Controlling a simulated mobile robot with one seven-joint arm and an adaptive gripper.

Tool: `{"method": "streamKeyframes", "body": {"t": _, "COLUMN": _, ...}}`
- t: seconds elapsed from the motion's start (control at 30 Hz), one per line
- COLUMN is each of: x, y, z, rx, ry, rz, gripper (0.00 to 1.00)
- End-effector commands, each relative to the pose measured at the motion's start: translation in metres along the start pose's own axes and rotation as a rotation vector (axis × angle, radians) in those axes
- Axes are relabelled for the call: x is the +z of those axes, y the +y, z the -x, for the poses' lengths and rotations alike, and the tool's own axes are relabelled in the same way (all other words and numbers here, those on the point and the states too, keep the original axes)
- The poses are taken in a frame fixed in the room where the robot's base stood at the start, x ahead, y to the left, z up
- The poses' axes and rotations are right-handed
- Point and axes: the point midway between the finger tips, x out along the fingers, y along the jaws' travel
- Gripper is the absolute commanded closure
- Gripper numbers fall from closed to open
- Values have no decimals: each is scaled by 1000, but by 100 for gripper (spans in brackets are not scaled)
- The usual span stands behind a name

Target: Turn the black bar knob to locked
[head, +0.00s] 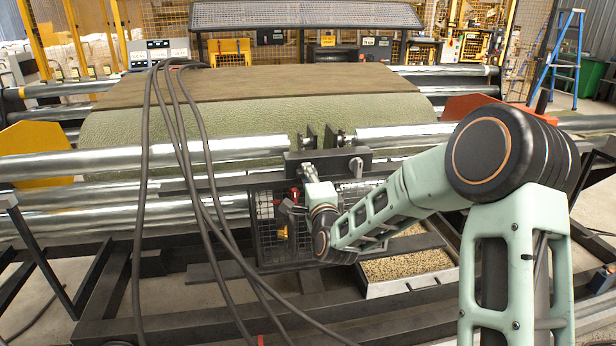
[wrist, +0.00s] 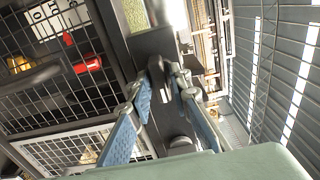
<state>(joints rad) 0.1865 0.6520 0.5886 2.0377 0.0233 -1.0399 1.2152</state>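My gripper (wrist: 160,84) shows in the wrist view with its two blue-padded fingers apart. A black bar knob (wrist: 157,72) stands on a dark bracket (wrist: 150,42) between the fingertips. The fingertips flank the knob closely; I cannot tell whether either one touches it. In the head view my gripper (head: 308,172) reaches up to the dark bracket (head: 328,158) at the front of the rollers. There the knob is hidden or too small to make out. I can read no locked mark beside it.
A wire-mesh guard (wrist: 40,100) with a red part (wrist: 88,65) lies left of the fingers. A small round grey piece (wrist: 181,142) sits near the right finger. Black cables (head: 185,150) hang over steel rollers (head: 100,162) on the left. A gravel tray (head: 410,265) lies below.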

Motion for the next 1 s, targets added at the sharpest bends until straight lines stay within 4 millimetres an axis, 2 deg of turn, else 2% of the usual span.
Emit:
{"method": "streamKeyframes", "body": {"t": 0.03, "x": 0, "y": 0, "z": 0, "rx": 0, "ry": 0, "rz": 0, "gripper": 90}}
{"method": "streamKeyframes", "body": {"t": 0.13, "x": 0, "y": 0, "z": 0, "rx": 0, "ry": 0, "rz": 0, "gripper": 100}}
{"method": "streamKeyframes", "body": {"t": 0.57, "x": 0, "y": 2, "z": 0, "rx": -1, "ry": -1, "rz": 48, "gripper": 100}}
{"method": "streamKeyframes", "body": {"t": 0.77, "x": 0, "y": 4, "z": 0, "rx": -3, "ry": 0, "rz": 163, "gripper": 100}}
{"method": "streamKeyframes", "body": {"t": 1.0, "x": 1, "y": 6, "z": 0, "rx": -5, "ry": 0, "rz": 376, "gripper": 100}}
